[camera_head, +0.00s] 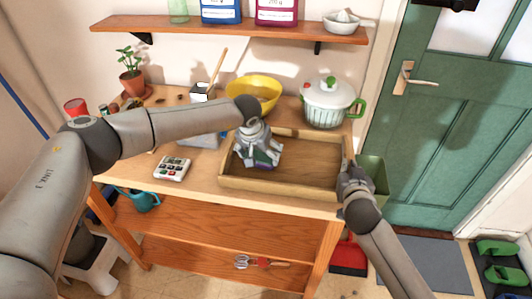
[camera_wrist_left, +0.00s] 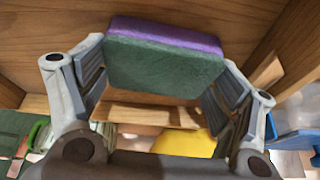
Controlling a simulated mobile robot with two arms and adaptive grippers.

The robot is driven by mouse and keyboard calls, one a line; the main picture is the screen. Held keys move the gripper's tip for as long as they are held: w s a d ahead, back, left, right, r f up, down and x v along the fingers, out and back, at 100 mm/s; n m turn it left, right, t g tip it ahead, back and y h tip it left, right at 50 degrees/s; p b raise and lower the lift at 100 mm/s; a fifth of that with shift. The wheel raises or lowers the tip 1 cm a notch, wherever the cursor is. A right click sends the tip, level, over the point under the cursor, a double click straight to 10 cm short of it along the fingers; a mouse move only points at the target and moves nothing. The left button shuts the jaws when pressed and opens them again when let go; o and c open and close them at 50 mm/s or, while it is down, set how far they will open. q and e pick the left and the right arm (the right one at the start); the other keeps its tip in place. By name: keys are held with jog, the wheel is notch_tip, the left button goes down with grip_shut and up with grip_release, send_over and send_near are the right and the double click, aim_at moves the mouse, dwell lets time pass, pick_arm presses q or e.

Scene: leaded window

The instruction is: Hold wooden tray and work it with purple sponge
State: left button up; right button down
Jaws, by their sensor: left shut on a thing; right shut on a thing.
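The wooden tray (camera_head: 285,190) lies on the wooden bench, a shallow box with low walls. My left gripper (camera_head: 260,163) is inside its left half, pointing down, shut on the purple sponge (camera_head: 265,157). In the left wrist view the sponge (camera_wrist_left: 165,65) sits between both fingers, with a purple layer and a dark green layer. The sponge is at the tray floor; I cannot tell whether it touches. My right gripper (camera_head: 346,172) is shut on the tray's right wall; its fingertips are partly hidden.
A yellow bowl (camera_head: 254,92) and a white lidded pot (camera_head: 328,104) stand behind the tray. A card terminal (camera_head: 172,168) lies to its left, and a potted plant (camera_head: 131,78) stands at the back left. A green bin (camera_head: 374,176) is beyond the bench's right end.

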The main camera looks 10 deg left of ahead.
pick_arm(q)
jog(key=shift+d, duration=1.95)
jog(key=shift+s+d+f, duration=0.1)
jog(key=shift+d, duration=2.25)
pick_arm(e)
jog(key=shift+r, duration=0.1)
pick_arm(q)
jog(key=shift+d, duration=1.2)
jog(key=shift+a+r, duration=0.1)
jog(key=shift+r, duration=3)
jog(key=shift+r, duration=0.1)
